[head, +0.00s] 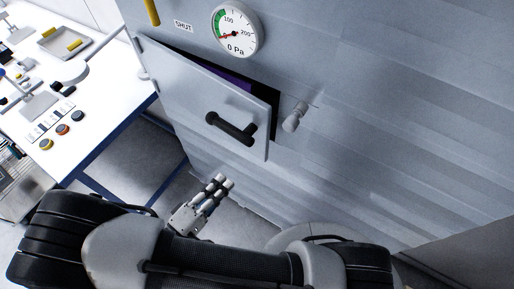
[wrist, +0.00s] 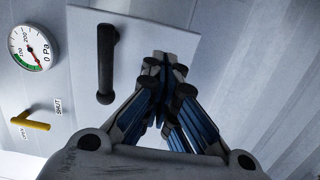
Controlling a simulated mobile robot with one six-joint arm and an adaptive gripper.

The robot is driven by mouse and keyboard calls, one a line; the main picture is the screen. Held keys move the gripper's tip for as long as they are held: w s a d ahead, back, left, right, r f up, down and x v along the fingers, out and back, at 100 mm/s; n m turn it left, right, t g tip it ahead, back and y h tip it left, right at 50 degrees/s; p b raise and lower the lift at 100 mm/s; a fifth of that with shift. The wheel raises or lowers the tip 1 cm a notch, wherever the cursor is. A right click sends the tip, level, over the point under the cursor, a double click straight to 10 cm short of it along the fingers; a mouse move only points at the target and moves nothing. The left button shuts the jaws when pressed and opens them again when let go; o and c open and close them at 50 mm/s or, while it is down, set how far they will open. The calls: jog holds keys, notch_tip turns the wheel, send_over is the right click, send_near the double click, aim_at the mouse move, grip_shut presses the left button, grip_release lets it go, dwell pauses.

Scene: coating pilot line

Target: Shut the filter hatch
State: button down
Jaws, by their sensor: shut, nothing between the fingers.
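The filter hatch (head: 190,90) is a grey door on the large grey housing. It stands ajar, hinged at its left, with a dark gap and something purple showing behind its top and right edges. Its black bar handle (head: 231,129) is on the outer face. In the wrist view the hatch (wrist: 140,35) and handle (wrist: 106,62) are close ahead. My gripper (head: 222,181) is shut and empty, below the hatch's lower edge in the head view. In the wrist view its fingertips (wrist: 165,62) overlap the hatch, right of the handle; contact cannot be told.
A light grey knob (head: 294,117) sticks out of the housing right of the hatch. Above are a gauge (head: 237,30) reading 0 Pa and a yellow lever (head: 152,12) by a SHUT label. A white bench (head: 95,95) with trays and buttons stands at left.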

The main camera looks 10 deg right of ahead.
aim_at(257, 145)
jog(key=p+x, duration=0.1)
jog(key=x, duration=1.1)
jog(key=shift+w+d, duration=0.1)
jog(key=shift+w, duration=0.05)
jog(key=b+x, duration=0.2)
jog(key=x, duration=0.4)
jog(key=shift+d+f, duration=0.1)
jog(key=shift+f, duration=0.1)
jog(key=shift+r, duration=0.3)
jog(key=shift+a, duration=0.2)
